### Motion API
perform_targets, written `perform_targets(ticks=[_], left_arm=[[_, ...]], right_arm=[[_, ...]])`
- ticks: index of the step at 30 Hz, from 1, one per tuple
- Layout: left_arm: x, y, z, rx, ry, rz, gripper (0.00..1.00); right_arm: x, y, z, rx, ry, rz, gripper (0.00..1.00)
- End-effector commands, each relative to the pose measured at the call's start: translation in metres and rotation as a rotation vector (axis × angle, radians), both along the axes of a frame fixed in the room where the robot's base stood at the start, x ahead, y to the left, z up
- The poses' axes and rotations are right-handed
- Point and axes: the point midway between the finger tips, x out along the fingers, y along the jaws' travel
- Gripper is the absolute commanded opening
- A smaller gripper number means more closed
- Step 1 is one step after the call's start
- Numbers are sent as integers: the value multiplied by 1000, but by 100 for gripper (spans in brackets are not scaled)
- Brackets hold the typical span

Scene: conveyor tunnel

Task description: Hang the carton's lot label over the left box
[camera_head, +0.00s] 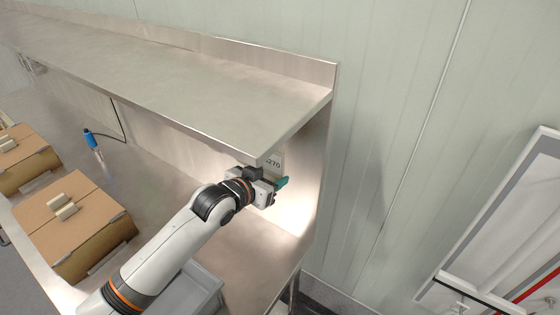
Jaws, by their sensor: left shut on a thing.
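My left gripper (268,186) reaches under the front right corner of the steel shelf, near the back panel. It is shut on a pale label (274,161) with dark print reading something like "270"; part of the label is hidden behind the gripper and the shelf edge. A small green piece (282,182) shows at the fingertips. A brown carton (75,222) with two small light blocks on top stands on the bench at the left. Another carton (22,157) is partly cut off at the far left edge. My right gripper is not in view.
The steel shelf (180,75) overhangs the bench (150,185). A blue-handled tool (89,140) with a cable stands behind the cartons. A grey bin (195,290) sits below my left arm. A framed panel (500,230) is on the wall at right.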

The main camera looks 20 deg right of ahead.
Motion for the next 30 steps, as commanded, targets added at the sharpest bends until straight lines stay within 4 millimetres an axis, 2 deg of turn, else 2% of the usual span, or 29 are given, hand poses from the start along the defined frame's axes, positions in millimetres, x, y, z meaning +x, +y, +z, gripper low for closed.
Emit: perform_targets(ticks=[7,18,30], left_arm=[[-10,12,0,0,1,0,13],[-22,28,0,-1,2,0,13],[-23,29,0,-1,1,0,13]], right_arm=[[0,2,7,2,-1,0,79],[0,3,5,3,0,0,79],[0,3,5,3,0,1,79]])
